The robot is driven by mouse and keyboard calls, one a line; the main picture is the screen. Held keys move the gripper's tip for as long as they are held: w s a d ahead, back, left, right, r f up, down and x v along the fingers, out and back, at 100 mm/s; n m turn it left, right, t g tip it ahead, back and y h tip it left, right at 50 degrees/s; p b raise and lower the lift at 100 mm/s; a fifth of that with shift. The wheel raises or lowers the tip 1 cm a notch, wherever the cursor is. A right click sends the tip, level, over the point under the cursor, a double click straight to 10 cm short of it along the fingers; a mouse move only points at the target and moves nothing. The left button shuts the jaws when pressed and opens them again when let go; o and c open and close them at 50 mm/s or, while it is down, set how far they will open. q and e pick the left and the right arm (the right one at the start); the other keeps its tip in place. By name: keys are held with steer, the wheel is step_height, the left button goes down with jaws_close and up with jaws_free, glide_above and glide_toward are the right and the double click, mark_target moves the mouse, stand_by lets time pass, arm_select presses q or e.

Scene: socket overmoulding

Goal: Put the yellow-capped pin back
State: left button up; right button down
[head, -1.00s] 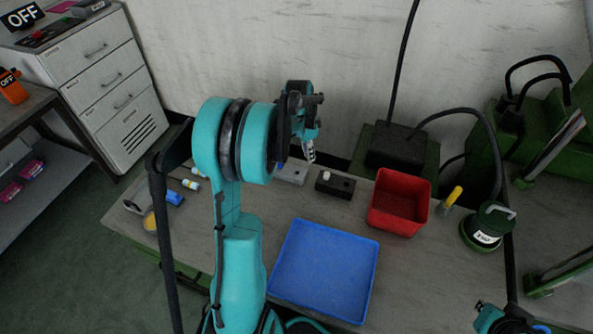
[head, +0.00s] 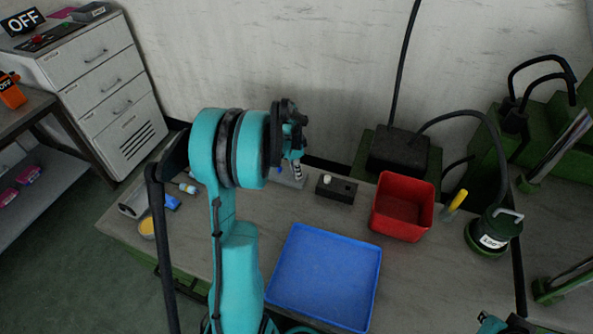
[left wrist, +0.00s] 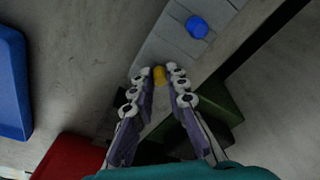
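My left gripper (head: 294,170) is low over a grey block (head: 292,181) at the back of the bench. In the left wrist view, the yellow-capped pin (left wrist: 159,74) shows as a yellow cap between the fingertips of my left gripper (left wrist: 156,72), which look closed on its sides. The cap overlaps the edge of the grey block (left wrist: 172,42); the pin's shaft and any contact with the block are hidden. A blue cap (left wrist: 197,27) sits in the same block. Part of my right gripper (head: 505,324) shows at the bottom edge; its fingers are not clear.
A black block (head: 338,190) with a cream-topped piece stands just right of the grey block. A red bin (head: 403,207), a yellow-handled tool (head: 455,200) and a green-black pot (head: 490,232) are further right. A blue tray (head: 325,277) lies in front, empty.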

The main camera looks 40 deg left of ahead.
arm_select(q)
steer(key=o, duration=0.4)
steer(key=shift+r, duration=0.1)
step_height(320, 180, up, 11)
steer(key=s+p, duration=0.1)
steer(key=p, duration=0.3)
steer(key=s+d+r+n, duration=0.1)
steer(key=s+d+r, duration=0.1)
steer(key=d+r, duration=0.4)
steer(key=shift+s+d+n+t+y, duration=0.15)
steer(key=shift+s+d+n+t, duration=0.7)
steer(key=shift+s+d, duration=1.85)
steer(key=shift+s+d+n+t+y, duration=0.1)
steer(key=shift+s+d+n+t, duration=0.85)
steer(key=shift+d, duration=2.85)
steer(key=shift+s+d+n+t+y, duration=0.15)
steer(key=shift+s+d+n+t, duration=0.55)
steer(key=shift+s+d, duration=2.3)
steer(key=shift+w+d+m+t, duration=0.25)
steer(key=shift+w+m+t, duration=0.05)
